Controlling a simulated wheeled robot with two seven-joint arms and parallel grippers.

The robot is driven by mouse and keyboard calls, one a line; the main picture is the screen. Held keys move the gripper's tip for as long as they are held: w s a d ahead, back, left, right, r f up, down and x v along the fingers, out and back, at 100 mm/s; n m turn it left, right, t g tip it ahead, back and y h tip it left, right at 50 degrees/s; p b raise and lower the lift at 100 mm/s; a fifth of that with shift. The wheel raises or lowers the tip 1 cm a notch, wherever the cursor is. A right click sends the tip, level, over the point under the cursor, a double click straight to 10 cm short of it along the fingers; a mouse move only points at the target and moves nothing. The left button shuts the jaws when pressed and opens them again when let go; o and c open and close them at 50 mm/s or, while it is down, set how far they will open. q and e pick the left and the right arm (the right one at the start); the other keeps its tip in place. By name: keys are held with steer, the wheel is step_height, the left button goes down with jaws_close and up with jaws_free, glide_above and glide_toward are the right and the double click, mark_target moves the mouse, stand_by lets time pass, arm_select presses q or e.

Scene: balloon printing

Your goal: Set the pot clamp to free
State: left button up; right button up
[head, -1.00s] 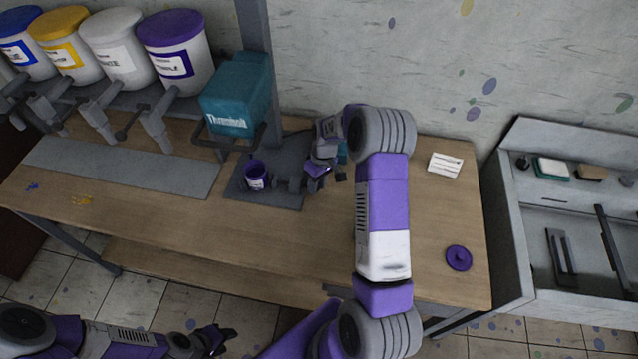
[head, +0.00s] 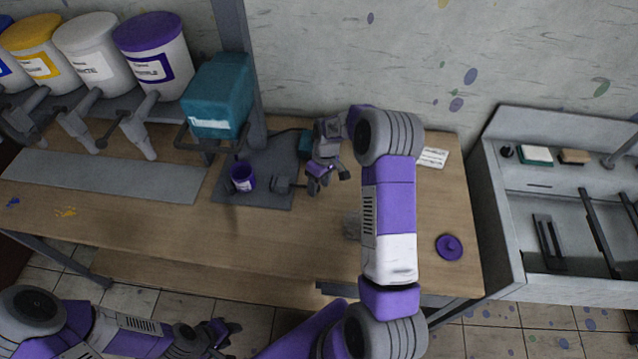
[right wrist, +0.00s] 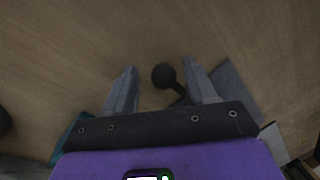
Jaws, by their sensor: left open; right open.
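A small purple pot (head: 243,178) with a white label stands on the dark grey base plate (head: 229,192) under the teal machine. The grey clamp block (head: 284,184) is on the plate, just right of the pot. My right gripper (head: 328,184) is open and empty, right of the clamp and apart from it. In the right wrist view, a dark round knob on a rod (right wrist: 163,76) shows between the open fingers (right wrist: 160,80); whether it is touched cannot be told. The clamp's setting is not readable. My left gripper (head: 228,332) is open and empty, in front of the table.
The teal machine (head: 218,95) overhangs the pot. Paint buckets (head: 153,55) with spouts line the back left. A purple lid (head: 449,247) and white card (head: 433,157) lie on the right. A sink unit (head: 510,215) stands further right. The table's front middle is mostly clear.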

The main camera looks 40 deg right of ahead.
steer(key=shift+r, duration=0.1)
step_height(320, 180, up, 7)
steer(key=d, duration=0.1)
steer(key=shift+w+d+r, duration=0.15)
steer(key=shift+d, duration=0.05)
stand_by(0.4)
